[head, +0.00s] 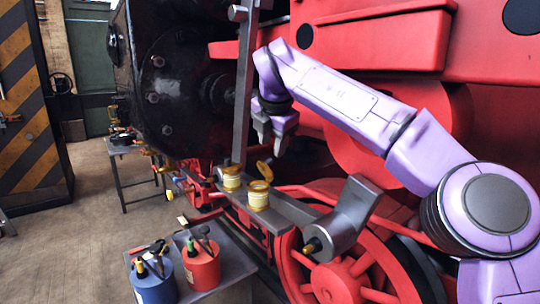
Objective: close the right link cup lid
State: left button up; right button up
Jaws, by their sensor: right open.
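Two small brass-topped cups stand side by side on a grey metal bar. The right link cup (258,198) has a pale label band. Its brass lid (264,171) stands tilted up behind the cup's rim, so it looks open. The left cup (231,179) is just beside it; its lid state is too small to tell. My right gripper (271,146) is open and empty, pointing down, above the right cup and its raised lid and apart from both. My left gripper is not in view.
A grey crank arm (341,218) juts out right of the cups, before a red wheel (361,284). A blue can (154,283) and a red can (201,267) with tools stand on a low bench. A dark upright bar (243,90) rises behind the cups.

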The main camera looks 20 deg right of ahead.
aim_at(270, 160)
jog(key=p+x, duration=0.1)
jog(key=x, duration=0.4)
jog(key=shift+w+d+f, duration=0.1)
jog(key=shift+w+f, duration=0.05)
jog(key=shift+w, duration=0.25)
jog(key=shift+w+f, duration=0.2)
jog(key=shift+f, duration=0.2)
jog(key=shift+s, duration=0.15)
jog(key=shift+r, duration=0.1)
grip_shut()
